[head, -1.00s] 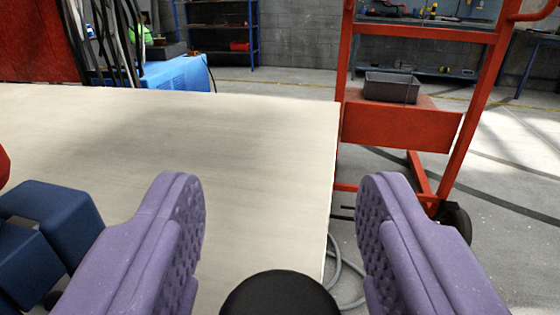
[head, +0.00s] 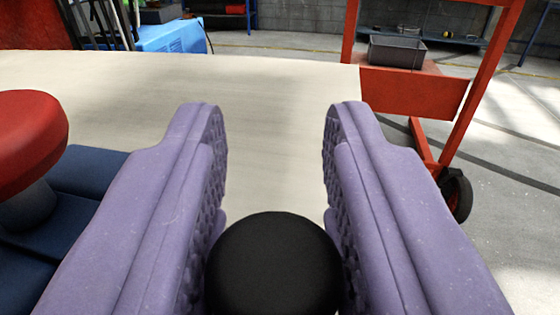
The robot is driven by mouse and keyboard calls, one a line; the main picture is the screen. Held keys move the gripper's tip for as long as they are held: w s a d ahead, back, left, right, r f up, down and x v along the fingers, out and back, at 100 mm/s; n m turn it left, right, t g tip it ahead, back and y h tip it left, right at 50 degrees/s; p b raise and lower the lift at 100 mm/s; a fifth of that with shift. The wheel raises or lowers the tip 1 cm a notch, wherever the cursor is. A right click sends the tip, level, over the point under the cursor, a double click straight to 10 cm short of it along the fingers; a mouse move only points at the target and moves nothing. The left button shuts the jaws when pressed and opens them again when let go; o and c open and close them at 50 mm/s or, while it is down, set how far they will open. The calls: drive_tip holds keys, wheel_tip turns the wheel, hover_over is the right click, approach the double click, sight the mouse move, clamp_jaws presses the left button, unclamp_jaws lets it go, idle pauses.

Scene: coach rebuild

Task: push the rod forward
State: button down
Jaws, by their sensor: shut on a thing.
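The top of a black round knob (head: 273,262), which looks like the end of the rod, stands at the bottom middle of the head view. My gripper (head: 275,115) has its two purple padded fingers on either side of the knob. The fingers are shut on it, with the pads touching its left and right sides. The fingertips reach past the knob, over the pale tabletop. The shaft below the knob is hidden.
A red round button (head: 28,140) on a dark blue base (head: 75,200) stands close on the left. The pale table (head: 130,85) is bare ahead. Beyond its right edge is a red cart (head: 415,92) with a grey bin (head: 397,50).

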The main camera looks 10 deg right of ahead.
drive_tip(key=shift+a, duration=0.15)
drive_tip(key=c, duration=0.9)
unclamp_jaws()
drive_tip(key=shift+w+a, duration=0.1)
drive_tip(key=shift+a, duration=0.05)
drive_tip(key=shift+o, duration=0.2)
drive_tip(key=s+a+p, duration=0.1)
drive_tip(key=s+p, duration=0.1)
drive_tip(key=s, duration=0.5)
drive_tip(key=shift+s, duration=0.4)
